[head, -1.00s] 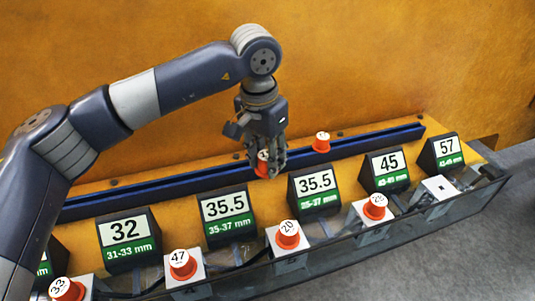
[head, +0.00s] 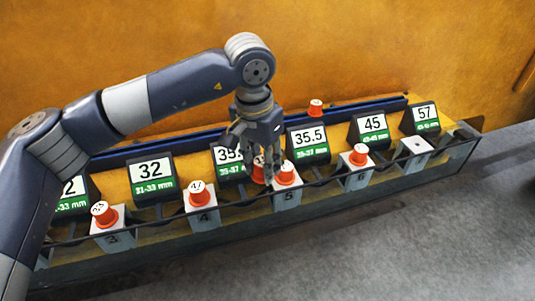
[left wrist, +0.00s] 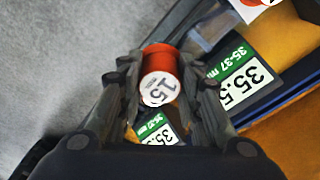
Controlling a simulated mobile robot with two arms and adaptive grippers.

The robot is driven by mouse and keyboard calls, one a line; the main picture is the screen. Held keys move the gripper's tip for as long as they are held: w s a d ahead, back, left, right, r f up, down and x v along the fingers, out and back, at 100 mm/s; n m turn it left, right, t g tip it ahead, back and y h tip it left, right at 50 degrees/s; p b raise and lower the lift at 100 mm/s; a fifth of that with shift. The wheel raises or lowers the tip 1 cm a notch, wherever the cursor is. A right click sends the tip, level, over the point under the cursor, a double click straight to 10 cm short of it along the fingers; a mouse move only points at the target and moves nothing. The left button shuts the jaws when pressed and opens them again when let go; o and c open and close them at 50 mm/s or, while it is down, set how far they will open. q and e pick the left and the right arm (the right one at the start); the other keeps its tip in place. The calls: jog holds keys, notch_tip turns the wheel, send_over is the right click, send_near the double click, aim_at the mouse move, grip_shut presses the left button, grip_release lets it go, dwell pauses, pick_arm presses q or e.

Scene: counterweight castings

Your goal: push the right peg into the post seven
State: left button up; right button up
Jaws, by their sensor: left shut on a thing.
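My left gripper (head: 264,176) is shut on an orange peg (head: 257,174) in front of the left 35.5 sign. In the left wrist view the held peg (left wrist: 160,75) sits between both fingers (left wrist: 160,92), and its white top reads 15. It overlaps the peg on post 5 in the head view; I cannot tell whether they touch. Another orange peg (head: 316,107) stands at the back rail. My right gripper is not in view.
Orange pegs stand on post 3 (head: 103,213), post 4 (head: 196,195), post 5 (head: 285,174) and the post right of it (head: 358,156). Black signs, such as the 45 sign (head: 373,128), stand behind. A dark rail (head: 300,210) runs along the front. Grey floor lies beyond.

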pick_arm(q)
jog(key=s+a+f+n, duration=0.3)
jog(key=s+a+f, duration=0.5)
jog(key=f, duration=0.3)
jog(key=s+a+f+n, duration=0.4)
jog(key=s+a+f, duration=0.5)
jog(key=f, duration=0.3)
jog(key=shift+s+y, duration=0.3)
jog(key=shift+s, duration=0.4)
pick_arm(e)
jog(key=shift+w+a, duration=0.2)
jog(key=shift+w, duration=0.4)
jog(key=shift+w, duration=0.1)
